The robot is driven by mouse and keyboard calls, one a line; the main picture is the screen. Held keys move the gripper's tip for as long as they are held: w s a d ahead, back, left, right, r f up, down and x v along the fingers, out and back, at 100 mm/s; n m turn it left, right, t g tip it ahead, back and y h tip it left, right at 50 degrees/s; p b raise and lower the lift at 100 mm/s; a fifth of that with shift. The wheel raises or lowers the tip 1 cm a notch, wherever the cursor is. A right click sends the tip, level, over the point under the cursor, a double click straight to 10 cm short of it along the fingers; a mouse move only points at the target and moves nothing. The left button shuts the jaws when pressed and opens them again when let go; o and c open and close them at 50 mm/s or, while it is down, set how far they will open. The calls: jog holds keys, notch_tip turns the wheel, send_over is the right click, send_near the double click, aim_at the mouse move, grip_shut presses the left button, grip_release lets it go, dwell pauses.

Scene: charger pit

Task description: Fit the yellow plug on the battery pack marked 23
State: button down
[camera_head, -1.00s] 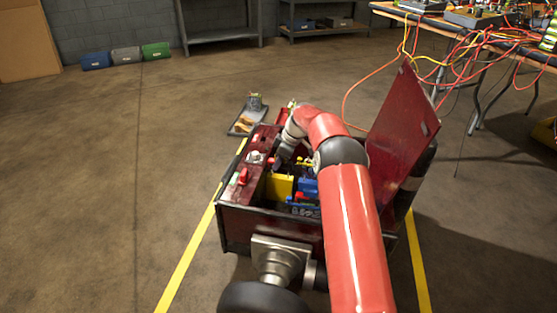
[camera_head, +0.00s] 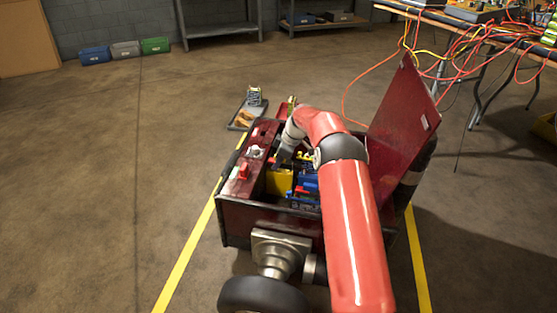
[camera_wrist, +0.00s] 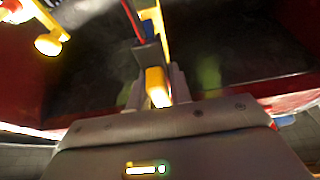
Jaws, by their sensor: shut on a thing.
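My gripper (camera_wrist: 156,92) is shut on a yellow plug (camera_wrist: 157,86) in the wrist view. A red and black cable (camera_wrist: 138,30) runs up from the plug. In the head view my gripper (camera_head: 281,160) hangs inside the open dark red box, above a yellow block (camera_head: 279,183) and beside blue parts (camera_head: 308,185). The plug is too small to make out there. No number 23 is readable, so I cannot tell which pack bears it. The plug's far end and any socket are not clear in the blurred wrist view.
The box (camera_head: 265,218) has a raised lid (camera_head: 395,125) on its right and a panel with a red knob (camera_head: 243,171) on its left. Cables hang from the table at the upper right. Floor to the left is free.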

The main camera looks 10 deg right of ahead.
jog(key=shift+f, duration=0.45)
jog(key=c, duration=1.2)
grip_release()
